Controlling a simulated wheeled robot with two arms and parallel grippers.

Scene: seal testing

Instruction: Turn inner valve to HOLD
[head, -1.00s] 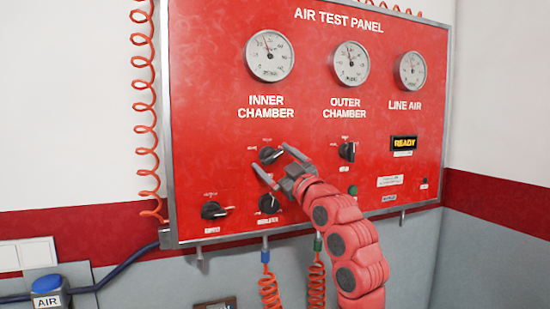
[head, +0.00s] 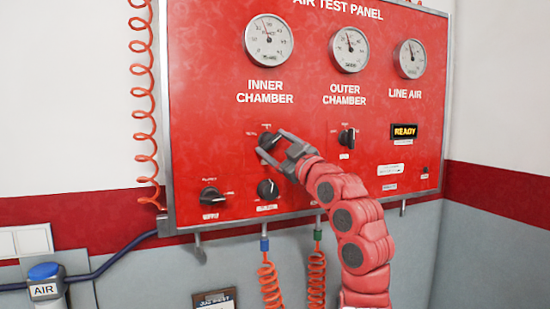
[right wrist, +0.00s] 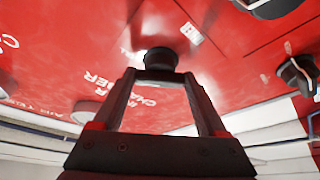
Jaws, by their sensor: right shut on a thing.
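The inner valve (head: 267,140) is a black knob below the INNER CHAMBER label on the red air test panel (head: 210,130). My right gripper (head: 272,143) reaches it from the lower right. Its two fingers lie on opposite sides of the knob and are shut on it. In the right wrist view the dark knob (right wrist: 160,60) sits between the fingertips. The knob's pointer and the small position labels around it are too small or too covered to read. My left gripper is not in view.
The outer chamber valve (head: 347,139) is to the right. The supply knob (head: 212,197) and another black knob (head: 268,189) are below. Gauges line the panel's top, including the inner chamber gauge (head: 269,37). Orange coiled hoses (head: 270,285) hang below. A READY display (head: 404,131) is lit.

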